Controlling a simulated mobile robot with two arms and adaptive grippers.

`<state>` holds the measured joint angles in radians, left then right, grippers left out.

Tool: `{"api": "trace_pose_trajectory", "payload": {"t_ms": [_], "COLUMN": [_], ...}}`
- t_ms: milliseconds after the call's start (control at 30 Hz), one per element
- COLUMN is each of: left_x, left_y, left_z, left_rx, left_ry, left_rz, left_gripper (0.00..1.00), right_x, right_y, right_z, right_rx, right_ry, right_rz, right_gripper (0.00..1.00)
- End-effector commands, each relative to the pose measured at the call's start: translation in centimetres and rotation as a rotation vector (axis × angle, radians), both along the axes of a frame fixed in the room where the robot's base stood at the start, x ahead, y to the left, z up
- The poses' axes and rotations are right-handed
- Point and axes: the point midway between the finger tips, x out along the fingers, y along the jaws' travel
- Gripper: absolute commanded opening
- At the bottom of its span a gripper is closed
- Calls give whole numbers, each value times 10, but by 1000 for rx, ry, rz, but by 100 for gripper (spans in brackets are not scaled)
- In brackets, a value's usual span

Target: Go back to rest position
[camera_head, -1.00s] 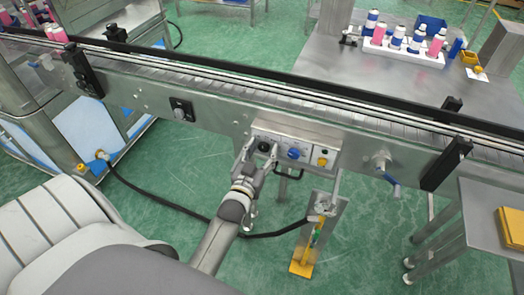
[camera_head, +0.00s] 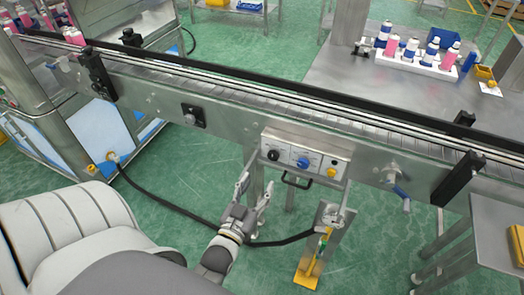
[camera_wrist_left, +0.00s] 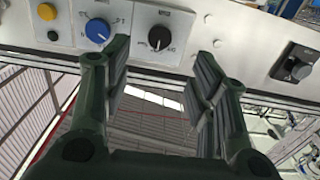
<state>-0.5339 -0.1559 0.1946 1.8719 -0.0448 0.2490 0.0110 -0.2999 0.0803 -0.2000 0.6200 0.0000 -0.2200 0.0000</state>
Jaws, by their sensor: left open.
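My left gripper (camera_head: 256,183) is open and empty in the head view, in front of and below the control box (camera_head: 304,158) on the conveyor's near side. The box carries a black knob (camera_head: 273,155), a blue knob (camera_head: 302,162) and a yellow button (camera_head: 331,172). In the left wrist view the two dark fingers (camera_wrist_left: 158,95) are spread with nothing between them. The black knob (camera_wrist_left: 160,38) and blue knob (camera_wrist_left: 97,30) show beyond the fingertips, apart from them. My right gripper is not in view.
The conveyor (camera_head: 240,97) runs across the view. A black hose (camera_head: 165,203) hangs below it, by a post with a yellow foot (camera_head: 308,277). A rack of cans (camera_head: 415,65) stands on the back table.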

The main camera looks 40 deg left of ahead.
Motion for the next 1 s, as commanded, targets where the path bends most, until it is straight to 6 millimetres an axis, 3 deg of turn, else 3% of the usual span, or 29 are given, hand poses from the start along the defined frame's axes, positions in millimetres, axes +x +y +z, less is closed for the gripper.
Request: {"api": "trace_pose_trajectory", "payload": {"t_ms": [200, 767, 867, 967, 1000], "left_x": [-9, -9, -8, -10, -13], "left_y": [-2, -3, -11, -27, -36], "left_z": [1, -3, -26, -75, -100], "left_rx": [0, -1, -17, -46, -58], "left_ry": [-2, 6, 54, 162, 216], "left_rz": [0, -2, -20, -57, -78], "left_gripper": [53, 53, 53, 53, 53], "right_x": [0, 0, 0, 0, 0], "right_y": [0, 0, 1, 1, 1], "right_z": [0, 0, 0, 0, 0], "right_rx": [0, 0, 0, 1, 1], "right_ry": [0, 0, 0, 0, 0], "right_rz": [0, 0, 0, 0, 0], "right_gripper": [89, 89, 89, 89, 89]}}
